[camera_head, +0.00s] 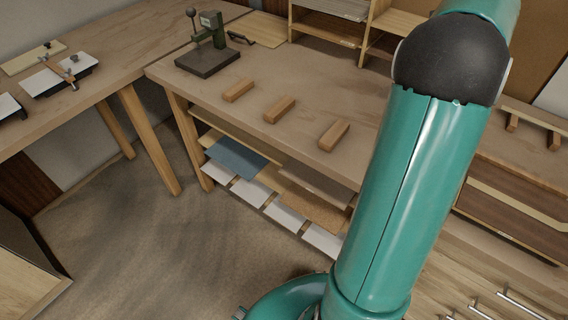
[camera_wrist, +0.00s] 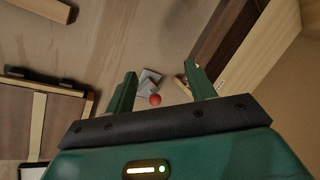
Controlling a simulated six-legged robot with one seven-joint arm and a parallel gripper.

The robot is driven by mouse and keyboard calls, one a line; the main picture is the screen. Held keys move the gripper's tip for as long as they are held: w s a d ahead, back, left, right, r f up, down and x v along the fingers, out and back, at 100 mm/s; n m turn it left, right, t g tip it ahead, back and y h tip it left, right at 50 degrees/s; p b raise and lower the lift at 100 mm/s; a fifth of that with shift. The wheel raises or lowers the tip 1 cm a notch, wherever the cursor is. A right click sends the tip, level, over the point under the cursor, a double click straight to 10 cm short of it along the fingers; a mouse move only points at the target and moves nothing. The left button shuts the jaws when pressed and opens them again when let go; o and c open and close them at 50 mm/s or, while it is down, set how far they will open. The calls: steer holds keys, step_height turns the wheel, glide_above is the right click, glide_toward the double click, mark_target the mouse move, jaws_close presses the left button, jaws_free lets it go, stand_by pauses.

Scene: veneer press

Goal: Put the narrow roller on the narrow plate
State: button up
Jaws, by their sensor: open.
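In the wrist view my gripper (camera_wrist: 160,69) is open, its two green fingers apart with nothing held between them. Beyond the fingers, on a brown wooden surface, lies a small grey angular piece (camera_wrist: 149,78) with a round red knob (camera_wrist: 155,99) beside it. Both are too small to tell whether they belong to a roller or a plate. I cannot make out a narrow roller or a narrow plate for certain in either view. In the head view my teal arm covers the right of the bench, and my gripper is out of sight.
A wooden bench (camera_head: 305,70) bears several wooden blocks, such as one at the front (camera_head: 334,134), and a dark green hand press (camera_head: 208,47). Shelves with sheets (camera_head: 238,158) are below. A left bench (camera_head: 100,50) holds a clamp-like fixture (camera_head: 62,70). The wrist view shows a framed panel (camera_wrist: 38,118).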

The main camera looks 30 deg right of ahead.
steer(key=w+a+r+n+t+y, duration=0.2)
steer(key=a+n, duration=0.9)
steer(key=a, duration=2.1)
steer(key=s+a+f+n, duration=0.3)
steer(key=s+a+n, duration=0.2)
steer(key=a, duration=0.5)
steer(key=s+a+f+n, duration=0.3)
steer(key=s+a+n, duration=0.2)
steer(key=a, duration=0.5)
steer(key=shift+s+f+n+g, duration=0.3)
steer(key=shift+s+n, duration=0.1)
steer(key=shift+s, duration=0.75)
steer(key=shift+s+a, duration=0.1)
